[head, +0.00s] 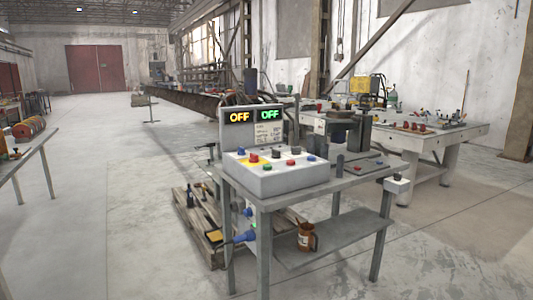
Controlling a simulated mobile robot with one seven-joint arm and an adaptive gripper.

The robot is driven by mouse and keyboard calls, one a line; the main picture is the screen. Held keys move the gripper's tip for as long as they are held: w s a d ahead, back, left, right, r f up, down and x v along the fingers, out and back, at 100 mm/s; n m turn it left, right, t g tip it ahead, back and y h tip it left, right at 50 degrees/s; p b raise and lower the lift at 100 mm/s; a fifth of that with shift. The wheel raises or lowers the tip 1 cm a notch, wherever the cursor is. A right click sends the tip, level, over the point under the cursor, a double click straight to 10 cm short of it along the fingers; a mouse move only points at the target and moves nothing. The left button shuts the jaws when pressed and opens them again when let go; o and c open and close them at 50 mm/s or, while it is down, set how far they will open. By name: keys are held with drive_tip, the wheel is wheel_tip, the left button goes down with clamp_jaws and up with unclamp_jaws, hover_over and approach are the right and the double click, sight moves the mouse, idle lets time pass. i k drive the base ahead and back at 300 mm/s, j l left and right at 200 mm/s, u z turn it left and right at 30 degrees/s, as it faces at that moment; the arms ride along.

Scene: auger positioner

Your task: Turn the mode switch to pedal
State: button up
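A small pale box (397,186) with a dark knob sits at the table's right corner. I cannot tell which control is the mode switch; labels are too small to read. My gripper is not in view.
The metal table (345,181) has a lower shelf (340,238) holding a brown jar (307,237). A wooden pallet (205,222) with tools lies beside the table at left. A second workbench (440,140) stands behind at right. The floor in front and left is clear.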

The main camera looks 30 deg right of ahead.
sight(241, 149)
drive_tip(key=i+l+z, duration=0.25)
drive_tip(key=i+l, duration=0.15)
drive_tip(key=i+l+z, duration=0.25)
drive_tip(key=i, duration=0.3)
drive_tip(key=i+l+z, duration=0.25)
drive_tip(key=i, duration=1.3)
